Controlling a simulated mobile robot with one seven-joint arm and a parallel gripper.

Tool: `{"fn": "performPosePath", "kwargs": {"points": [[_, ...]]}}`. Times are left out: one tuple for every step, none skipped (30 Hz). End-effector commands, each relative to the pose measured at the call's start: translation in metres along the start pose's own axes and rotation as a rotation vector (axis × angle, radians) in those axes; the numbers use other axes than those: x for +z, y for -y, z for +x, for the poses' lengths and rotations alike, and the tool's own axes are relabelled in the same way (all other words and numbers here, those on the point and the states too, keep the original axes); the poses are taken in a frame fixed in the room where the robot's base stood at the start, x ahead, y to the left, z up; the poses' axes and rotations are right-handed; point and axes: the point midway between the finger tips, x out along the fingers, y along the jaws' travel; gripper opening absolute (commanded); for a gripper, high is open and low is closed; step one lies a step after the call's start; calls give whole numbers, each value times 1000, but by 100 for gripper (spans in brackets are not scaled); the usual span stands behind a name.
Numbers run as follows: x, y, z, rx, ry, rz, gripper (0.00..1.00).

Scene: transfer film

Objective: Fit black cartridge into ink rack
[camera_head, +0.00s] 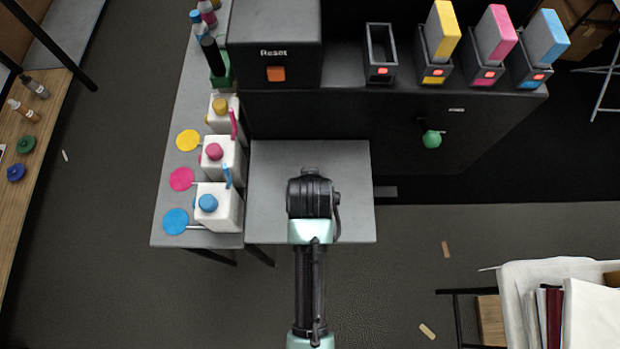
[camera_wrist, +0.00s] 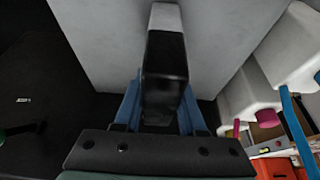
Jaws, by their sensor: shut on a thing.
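My gripper (camera_wrist: 159,108) is shut on the black cartridge (camera_wrist: 165,60), with a blue finger on each side of it in the wrist view. The cartridge is a long dark block with a lighter grey far end, seen against a light grey surface; I cannot tell whether it touches that surface. In the head view my arm's wrist is over the grey side table (camera_head: 268,170) and hides the fingers and cartridge. The ink rack's empty black slot (camera_head: 380,70) is at the top centre. Yellow (camera_head: 442,32), magenta (camera_head: 495,35) and cyan (camera_head: 545,38) cartridges stand in slots to its right.
A black box with a Reset button (camera_head: 276,74) stands left of the empty slot. White bottles with coloured caps (camera_head: 218,208) line the left table. A green knob (camera_head: 431,140) sticks out of the machine front. A cart with papers (camera_head: 590,315) stands lower right.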

Motion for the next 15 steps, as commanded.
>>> {"fn": "performPosePath", "kwargs": {"points": [[-1, 0, 0, 0, -2, 0, 0], [0, 0, 0, 0, -2, 0, 0], [0, 0, 2, 0, -2, 0, 0], [0, 0, 3, 0, -1, 0, 0], [1, 0, 3, 0, 0, 0, 42], [1, 0, 2, 0, 0, 0, 49], [1, 0, 2, 0, 0, 0, 54], [1, 0, 2, 0, 0, 0, 60], [1, 0, 2, 0, 0, 0, 67], [1, 0, 2, 0, 0, 0, 70], [1, 0, 2, 0, 0, 0, 70], [1, 0, 2, 0, 0, 0, 70], [1, 0, 2, 0, 0, 0, 70], [1, 0, 2, 0, 0, 0, 70], [1, 0, 2, 0, 0, 0, 70]]}}
